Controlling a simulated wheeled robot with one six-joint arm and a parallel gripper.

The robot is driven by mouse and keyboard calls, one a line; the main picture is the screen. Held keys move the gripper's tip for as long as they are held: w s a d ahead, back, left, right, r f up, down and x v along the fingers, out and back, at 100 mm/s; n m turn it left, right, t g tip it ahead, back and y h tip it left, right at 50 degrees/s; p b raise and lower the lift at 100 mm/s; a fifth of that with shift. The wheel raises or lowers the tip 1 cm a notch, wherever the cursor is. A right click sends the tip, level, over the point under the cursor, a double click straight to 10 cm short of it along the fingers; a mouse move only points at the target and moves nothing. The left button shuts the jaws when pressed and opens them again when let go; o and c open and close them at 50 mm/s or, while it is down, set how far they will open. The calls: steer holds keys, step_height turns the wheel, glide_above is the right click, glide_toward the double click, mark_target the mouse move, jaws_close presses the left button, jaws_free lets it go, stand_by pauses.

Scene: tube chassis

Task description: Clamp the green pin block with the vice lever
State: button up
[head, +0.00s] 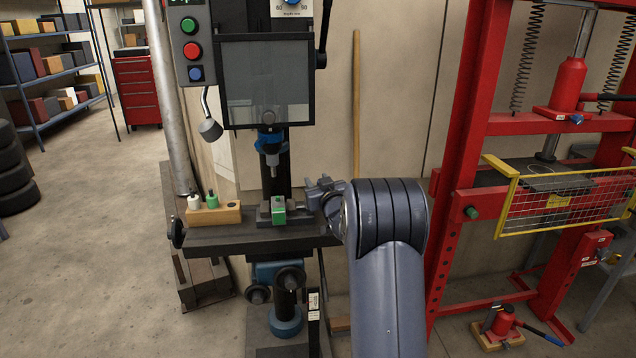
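The green pin block (279,216) sits upright in the dark vice (266,222) on the drill press table, under the chuck. Whether the jaws press on it is too small to tell. My gripper (314,190) is at the right end of the vice, its fingers pointing left, close to the block but apart from it. My arm covers part of that side. I cannot make out the vice lever clearly; it may be among the dark parts by my gripper. The finger gap is too small to read.
A wooden holder (214,214) with a white and a green bottle stands left of the vice. The chuck (271,150) and clear guard (266,82) hang above. A red press (470,170) with a yellow mesh guard (560,208) stands right. The floor at left is open.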

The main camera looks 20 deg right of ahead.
steer(key=shift+c, duration=0.2)
jaws_close()
steer(key=shift+f+b, duration=0.15)
steer(key=shift+b, duration=0.2)
